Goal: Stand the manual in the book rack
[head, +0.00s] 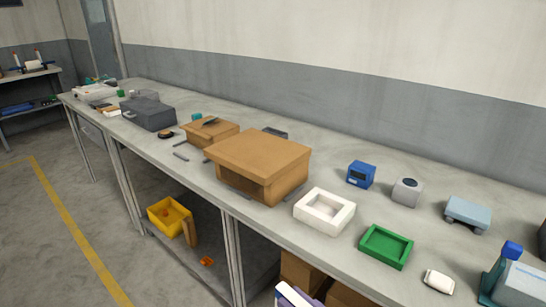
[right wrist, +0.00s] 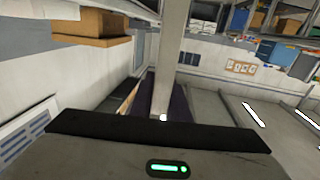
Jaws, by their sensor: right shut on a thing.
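The manual (head: 292,296), a purple slab with a pale edge, shows only in part at the bottom edge of the head view, in front of the bench. In the right wrist view its dark purple side (right wrist: 179,104) shows just past my right gripper (right wrist: 163,117). My right gripper is shut on the manual; its fingers are largely hidden. I cannot make out a book rack in either view. My left gripper is not in view.
The long grey bench (head: 330,160) carries a large cardboard box (head: 262,155), a white tray (head: 349,216), a green tray (head: 365,253) and small devices. Cardboard boxes (head: 300,272) and a yellow bin (head: 160,222) stand below. The floor at left is clear.

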